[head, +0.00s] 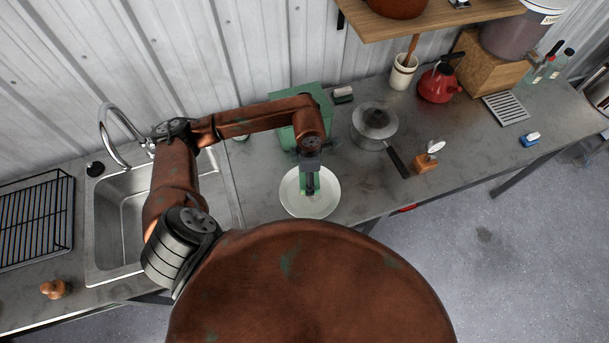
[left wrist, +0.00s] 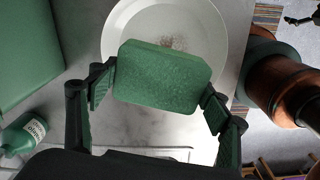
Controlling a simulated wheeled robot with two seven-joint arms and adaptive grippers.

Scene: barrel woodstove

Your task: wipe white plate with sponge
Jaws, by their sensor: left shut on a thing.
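A white plate (head: 324,204) lies on the grey counter below my left gripper. In the left wrist view the plate (left wrist: 212,28) shows a small brownish smudge (left wrist: 173,43) near its middle. My left gripper (head: 310,187) is shut on a green sponge (left wrist: 163,77), with a finger at each end of it. The sponge is over the near part of the plate in the wrist view. I cannot tell whether it touches the plate. My right gripper is in neither view.
A green box (head: 290,130) stands behind the plate, and a lidded pot (head: 374,124) with a black handle stands to the right. A sink (head: 120,225) and black rack (head: 35,220) are at the left. A green bottle (left wrist: 22,135) shows in the wrist view.

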